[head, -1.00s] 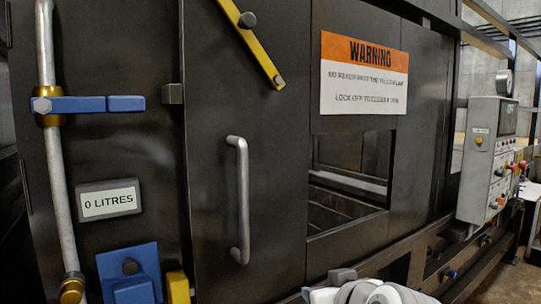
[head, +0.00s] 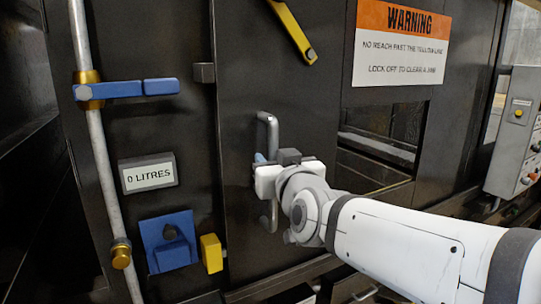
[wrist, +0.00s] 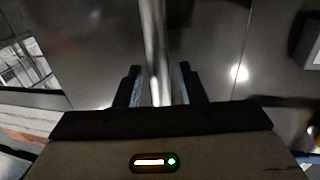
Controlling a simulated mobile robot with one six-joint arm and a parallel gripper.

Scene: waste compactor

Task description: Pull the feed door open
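The feed door (head: 245,90) is a dark metal panel in the head view and looks flush with its frame. Its grey bar handle (head: 268,128) stands upright, and my gripper (head: 260,165) is at its middle, hiding part of it. In the wrist view the handle (wrist: 155,45) runs down between the two dark fingers of my gripper (wrist: 158,88). A gap shows on each side of the bar, so the fingers are open around it. Contact deeper in the gripper cannot be told.
A slanted yellow bar (head: 292,30) sits above the handle. A blue lever (head: 125,89) on a pipe, a "0 LITRES" plate (head: 148,174) and blue (head: 168,242) and yellow blocks (head: 211,253) are on the left. A warning sign (head: 400,45) and control box (head: 515,135) are on the right.

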